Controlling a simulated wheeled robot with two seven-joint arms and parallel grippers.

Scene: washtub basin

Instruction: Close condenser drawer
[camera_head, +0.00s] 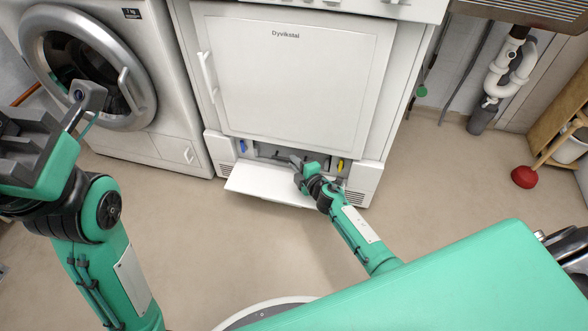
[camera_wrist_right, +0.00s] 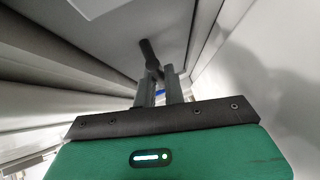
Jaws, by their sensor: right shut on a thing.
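The white dryer (camera_head: 290,75) stands at the centre with its bottom flap (camera_head: 262,182) folded down. Behind the flap is the low opening that houses the condenser drawer; the drawer's grey front (camera_wrist_right: 115,35) shows in the right wrist view, with a dark handle (camera_wrist_right: 149,52). My right gripper (camera_head: 297,164) reaches into this opening, above the flap. In the wrist view its fingers (camera_wrist_right: 166,82) are shut on the handle. How far the drawer sticks out is hard to tell, as the gripper covers part of it. My left gripper (camera_head: 88,104) is raised at the left, away from the dryer; its jaw state is unclear.
A silver washing machine (camera_head: 160,115) stands left of the dryer. Small blue (camera_head: 243,146) and yellow (camera_head: 340,164) parts flank the opening. A red plunger (camera_head: 524,177) and a wooden shelf (camera_head: 560,110) are at the right. The floor (camera_head: 220,240) before the dryer is clear.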

